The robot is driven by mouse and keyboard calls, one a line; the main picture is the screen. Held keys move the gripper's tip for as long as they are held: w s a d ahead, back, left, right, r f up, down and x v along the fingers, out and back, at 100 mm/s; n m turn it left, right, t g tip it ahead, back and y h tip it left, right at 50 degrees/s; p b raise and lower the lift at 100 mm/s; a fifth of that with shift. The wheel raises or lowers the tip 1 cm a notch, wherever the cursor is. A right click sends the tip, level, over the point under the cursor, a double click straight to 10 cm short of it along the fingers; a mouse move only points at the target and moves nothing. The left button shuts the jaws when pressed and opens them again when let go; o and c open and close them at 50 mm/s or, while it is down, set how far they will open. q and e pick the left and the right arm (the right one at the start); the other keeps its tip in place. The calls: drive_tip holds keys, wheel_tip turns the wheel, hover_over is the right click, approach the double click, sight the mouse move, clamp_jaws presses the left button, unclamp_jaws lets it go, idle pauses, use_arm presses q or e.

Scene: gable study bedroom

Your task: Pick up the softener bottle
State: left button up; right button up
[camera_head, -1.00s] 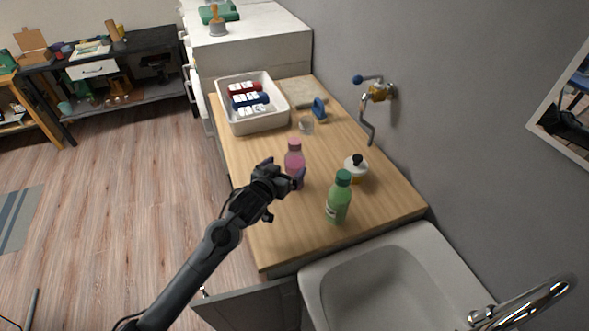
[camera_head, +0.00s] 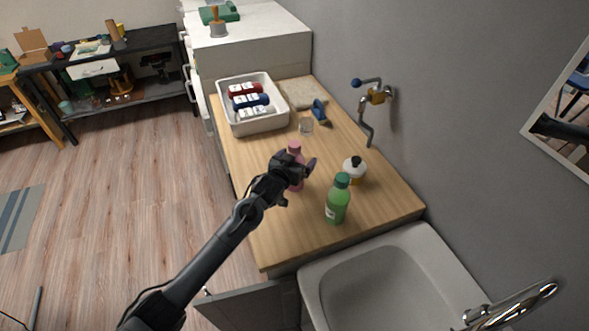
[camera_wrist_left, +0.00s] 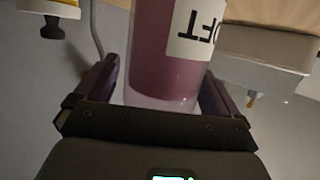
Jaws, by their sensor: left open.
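The softener bottle (camera_head: 294,149) is pink with a pink cap and stands on the wooden counter, partly hidden by my left gripper in the head view. In the left wrist view the bottle (camera_wrist_left: 180,55), with a white label reading "SOFT", is between the two fingers. My left gripper (camera_head: 299,168) is open around the bottle's body; the fingers (camera_wrist_left: 163,88) lie on either side, with a gap visible at least on the left. My right gripper is not in view.
A green bottle (camera_head: 338,200) and a white bottle with a black top (camera_head: 354,170) stand close to the right. The sink (camera_head: 310,282) is in front.

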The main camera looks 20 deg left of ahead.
use_arm(q)
drive_tip(key=c, duration=1.1)
drive_tip(key=shift+c, duration=1)
drive_tip(key=shift+r, duration=0.15)
